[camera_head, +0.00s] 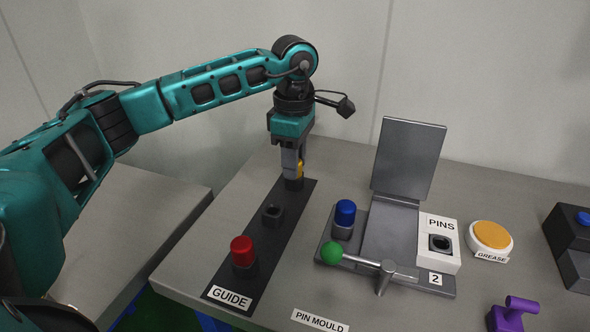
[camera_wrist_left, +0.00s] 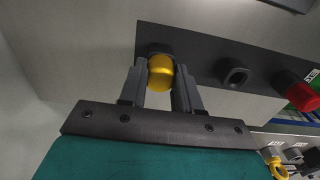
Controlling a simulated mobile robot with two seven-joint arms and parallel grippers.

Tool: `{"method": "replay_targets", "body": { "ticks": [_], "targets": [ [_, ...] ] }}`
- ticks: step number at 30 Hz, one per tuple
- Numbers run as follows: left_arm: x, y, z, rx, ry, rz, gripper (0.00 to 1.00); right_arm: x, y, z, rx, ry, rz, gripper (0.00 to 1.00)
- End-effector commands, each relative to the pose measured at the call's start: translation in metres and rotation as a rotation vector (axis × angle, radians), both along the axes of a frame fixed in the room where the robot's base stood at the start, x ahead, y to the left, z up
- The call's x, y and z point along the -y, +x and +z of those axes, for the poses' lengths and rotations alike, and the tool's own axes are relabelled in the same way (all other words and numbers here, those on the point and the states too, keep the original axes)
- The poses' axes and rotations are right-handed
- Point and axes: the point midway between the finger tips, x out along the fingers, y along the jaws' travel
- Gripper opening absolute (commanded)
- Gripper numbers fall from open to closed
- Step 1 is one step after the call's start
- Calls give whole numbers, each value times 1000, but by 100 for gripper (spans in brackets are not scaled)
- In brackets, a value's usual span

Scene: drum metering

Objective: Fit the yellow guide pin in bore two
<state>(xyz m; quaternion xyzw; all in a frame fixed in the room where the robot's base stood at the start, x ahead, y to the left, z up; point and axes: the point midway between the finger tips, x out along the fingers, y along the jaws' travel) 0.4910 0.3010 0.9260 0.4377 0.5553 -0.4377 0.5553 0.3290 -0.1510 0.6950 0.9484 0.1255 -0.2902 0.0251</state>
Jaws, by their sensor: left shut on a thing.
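The yellow guide pin (camera_head: 300,170) is at the far end of the dark GUIDE rack (camera_head: 254,247), over or in its far socket (camera_head: 293,184). My left gripper (camera_head: 293,168) points down and is shut on it. In the left wrist view the round yellow pin top (camera_wrist_left: 161,73) sits between the two fingers. I cannot tell whether its lower end is still seated in the socket. My right gripper is not in view.
A red pin (camera_head: 242,250) stands in the rack's near socket; the middle socket (camera_head: 272,215) is empty. A blue pin (camera_head: 345,212) stands in the mould. An upright grey lid (camera_head: 408,160) and a green-knobbed lever (camera_head: 332,252) flank the mould. A grease pad (camera_head: 491,235) is to the right.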

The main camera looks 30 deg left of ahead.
Motion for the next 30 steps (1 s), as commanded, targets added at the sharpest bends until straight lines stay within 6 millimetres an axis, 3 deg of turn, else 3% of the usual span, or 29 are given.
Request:
{"method": "replay_targets", "body": {
  "ticks": [30],
  "targets": [
    [0, 0, 38, 0, 0, 0, 0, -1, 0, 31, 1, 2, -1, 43]
  ]
}}
